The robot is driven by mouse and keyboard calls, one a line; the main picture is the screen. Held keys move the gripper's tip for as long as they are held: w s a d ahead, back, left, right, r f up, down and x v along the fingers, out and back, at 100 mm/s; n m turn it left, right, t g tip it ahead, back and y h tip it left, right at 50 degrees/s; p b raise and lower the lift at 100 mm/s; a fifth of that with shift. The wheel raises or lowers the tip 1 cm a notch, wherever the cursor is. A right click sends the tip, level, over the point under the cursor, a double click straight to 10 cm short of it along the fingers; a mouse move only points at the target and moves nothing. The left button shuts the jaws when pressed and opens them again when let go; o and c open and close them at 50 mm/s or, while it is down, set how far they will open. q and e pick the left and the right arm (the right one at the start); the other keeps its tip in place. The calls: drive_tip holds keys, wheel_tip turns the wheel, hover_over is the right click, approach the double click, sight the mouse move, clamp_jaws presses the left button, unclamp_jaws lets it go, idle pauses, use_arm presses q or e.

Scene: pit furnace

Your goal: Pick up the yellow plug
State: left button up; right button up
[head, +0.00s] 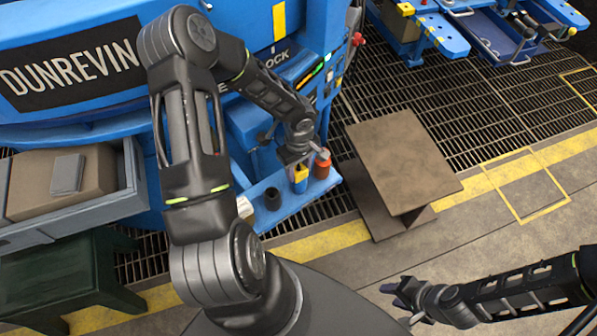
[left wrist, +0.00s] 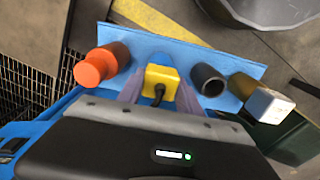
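The yellow plug (head: 300,177) stands upright on a blue shelf (head: 282,216), with a blue lower part. My left gripper (head: 297,160) is right above it and hides part of its top. In the left wrist view the plug (left wrist: 161,83) has a dark hole or loop in its top and lies between my left gripper's two fingers (left wrist: 159,88). The fingers are close along its sides; whether they touch it I cannot tell. My right gripper (head: 398,302) is open and empty at the lower right, far from the shelf.
An orange plug (head: 323,173) stands close beside the yellow one. A black cup-like piece (head: 272,198) and a white-topped piece (head: 244,207) stand on its other side. A brown box-like stand (head: 402,160) is on the floor to the right. A blue machine (head: 90,110) rises behind.

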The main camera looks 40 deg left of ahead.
use_arm(q)
clamp_jaws()
drive_tip(key=shift+r, duration=0.1)
wheel_tip(320, 180, up, 10)
drive_tip(key=shift+f+p, duration=0.1)
drive_tip(key=shift+p, duration=0.4)
idle(0.6)
drive_tip(key=w+d+r+m, duration=1)
drive_tip(key=d+r+m, duration=0.2)
drive_tip(key=r+m, duration=0.2)
drive_tip(key=shift+w+d+r, duration=0.15)
drive_tip(key=shift+w+r, duration=0.05)
drive_tip(key=shift+r, duration=0.4)
